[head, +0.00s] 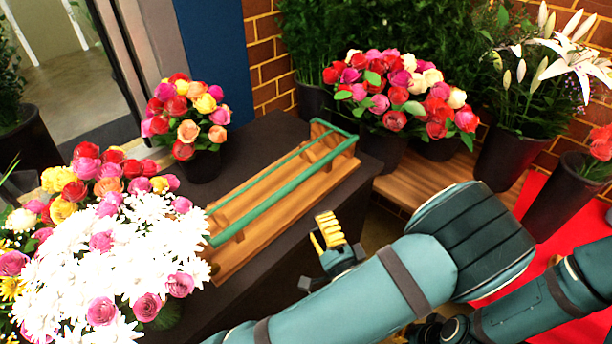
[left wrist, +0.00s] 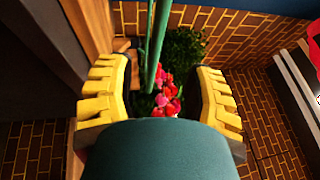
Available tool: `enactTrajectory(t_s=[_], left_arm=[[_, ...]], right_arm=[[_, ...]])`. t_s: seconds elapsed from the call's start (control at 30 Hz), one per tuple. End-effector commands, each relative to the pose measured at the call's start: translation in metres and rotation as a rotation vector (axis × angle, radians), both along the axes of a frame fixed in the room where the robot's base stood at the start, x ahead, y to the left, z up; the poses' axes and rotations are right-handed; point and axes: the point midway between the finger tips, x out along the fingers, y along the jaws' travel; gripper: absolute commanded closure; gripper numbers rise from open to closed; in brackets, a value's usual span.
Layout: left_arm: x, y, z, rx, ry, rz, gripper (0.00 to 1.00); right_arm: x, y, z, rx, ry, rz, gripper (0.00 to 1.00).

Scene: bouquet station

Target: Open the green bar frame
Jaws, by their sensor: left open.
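The green bar frame (head: 285,190) lies low over a long wooden rack (head: 232,262) on the dark counter. Its long bars run from the lower left to the upper right, with a short green bar at the far end. My left gripper (head: 328,232) is beside the rack, on the right side of the frame, with yellow fingers. In the left wrist view the fingers are spread wide, and a green bar (left wrist: 156,45) shows beyond the gap between them. I see no contact with the bar. My right gripper does not show.
A pot of mixed roses (head: 187,120) stands behind the rack. White daisies (head: 110,255) crowd its near left end. Pink and red roses (head: 395,95) and lilies (head: 575,60) stand beyond its far right end. The dark counter (head: 285,130) has some bare surface behind the rack.

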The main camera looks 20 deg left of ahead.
Motion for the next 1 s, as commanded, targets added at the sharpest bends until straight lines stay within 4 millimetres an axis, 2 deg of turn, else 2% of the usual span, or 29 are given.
enactTrajectory(t_s=[0.6,0.8,1.0], left_arm=[[0.071,0.079,0.019,-0.006,-0.001,0.003,0.48],[0.085,0.094,0.023,-0.006,-0.001,0.000,0.48],[0.088,0.099,0.023,-0.005,0.000,0.000,0.48]], right_arm=[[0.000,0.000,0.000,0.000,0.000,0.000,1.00],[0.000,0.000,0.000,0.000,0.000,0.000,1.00],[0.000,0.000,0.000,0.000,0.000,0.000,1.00]])
